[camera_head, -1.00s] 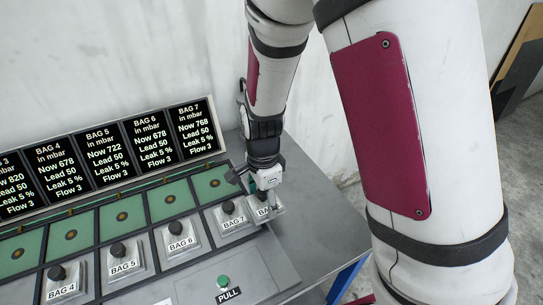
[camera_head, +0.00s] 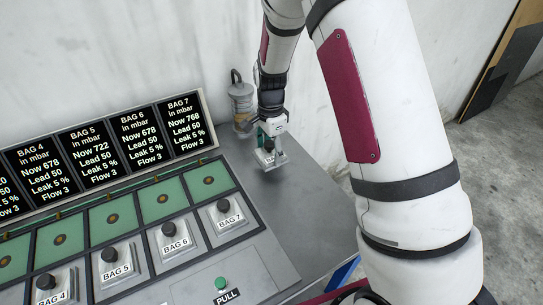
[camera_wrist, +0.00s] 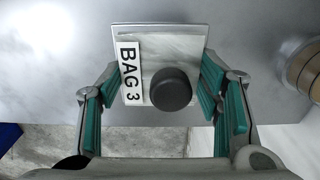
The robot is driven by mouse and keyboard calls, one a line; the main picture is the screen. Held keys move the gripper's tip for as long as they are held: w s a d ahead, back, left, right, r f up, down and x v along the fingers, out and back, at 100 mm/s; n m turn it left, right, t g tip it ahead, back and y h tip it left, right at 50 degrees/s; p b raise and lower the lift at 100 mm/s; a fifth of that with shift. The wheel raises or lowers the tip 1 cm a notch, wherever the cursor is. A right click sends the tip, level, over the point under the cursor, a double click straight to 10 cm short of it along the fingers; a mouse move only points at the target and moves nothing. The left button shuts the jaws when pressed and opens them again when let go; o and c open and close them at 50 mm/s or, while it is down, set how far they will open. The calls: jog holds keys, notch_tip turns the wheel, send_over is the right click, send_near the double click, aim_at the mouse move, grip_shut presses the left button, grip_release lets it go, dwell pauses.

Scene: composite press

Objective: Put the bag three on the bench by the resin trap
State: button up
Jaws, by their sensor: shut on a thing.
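Bag three (camera_wrist: 185,50) is a flat, silvery square piece with a black round knob and a white label reading BAG 3. My gripper (camera_wrist: 172,90) is shut on it, with the green finger pads at its left and right sides in the wrist view. In the head view my gripper (camera_head: 270,140) holds bag three (camera_head: 271,160) over or on the bare bench (camera_head: 300,205); I cannot tell if it touches. The resin trap (camera_head: 241,105), a grey cylinder with a dark hose on top, stands just behind and left of my gripper.
The panel holds BAG 4 (camera_head: 58,286), BAG 5 (camera_head: 116,262), BAG 6 (camera_head: 174,240) and BAG 7 (camera_head: 226,214) on the left. A green PULL button (camera_head: 221,284) is in front. Display screens (camera_head: 120,143) stand behind. The bench's right side is clear; the wall is close behind.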

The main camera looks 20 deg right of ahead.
aim_at(272, 156)
jog(key=shift+w+d, duration=0.4)
jog(key=shift+w, duration=0.05)
jog(key=shift+a+f, duration=0.1)
jog(key=shift+f, duration=1.7)
jog(key=shift+f, duration=0.1)
jog(key=o, duration=1.3)
